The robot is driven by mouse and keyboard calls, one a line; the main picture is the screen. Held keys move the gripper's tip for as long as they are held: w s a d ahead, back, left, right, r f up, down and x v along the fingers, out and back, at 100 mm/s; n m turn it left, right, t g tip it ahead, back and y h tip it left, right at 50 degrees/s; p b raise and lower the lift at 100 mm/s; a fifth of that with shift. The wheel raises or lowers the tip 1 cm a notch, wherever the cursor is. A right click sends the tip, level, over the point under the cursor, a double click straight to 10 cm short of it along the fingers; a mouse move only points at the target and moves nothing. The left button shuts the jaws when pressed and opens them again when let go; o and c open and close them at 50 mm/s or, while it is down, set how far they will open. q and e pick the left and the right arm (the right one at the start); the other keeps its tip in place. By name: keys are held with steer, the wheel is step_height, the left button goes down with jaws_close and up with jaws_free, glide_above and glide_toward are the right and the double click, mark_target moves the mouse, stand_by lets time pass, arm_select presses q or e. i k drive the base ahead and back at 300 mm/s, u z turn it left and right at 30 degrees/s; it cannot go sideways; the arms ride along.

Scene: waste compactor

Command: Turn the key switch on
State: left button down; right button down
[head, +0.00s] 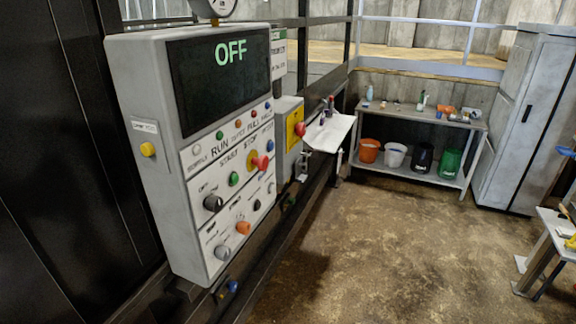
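A grey control panel (150,80) stands at the left, and its dark screen (195,75) reads OFF in green. On its front are a black rotary knob (213,202) with small lettering by it, a silver round switch (222,252), an orange knob (243,228) and a small black knob (257,205). Which of these is the key switch is too small to tell. A green button (234,179) and a red mushroom button (261,162) sit above them. Neither of my grippers is in view.
A yellow button (147,149) is on the panel's left side. A grey box with a yellow plate (294,128) and a white shelf (330,132) stand behind it. A bench with buckets (396,155) and a cabinet (520,115) are at the back. The floor right of the panel is clear.

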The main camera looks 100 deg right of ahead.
mark_target(214, 203)
steer(key=z, duration=2.95)
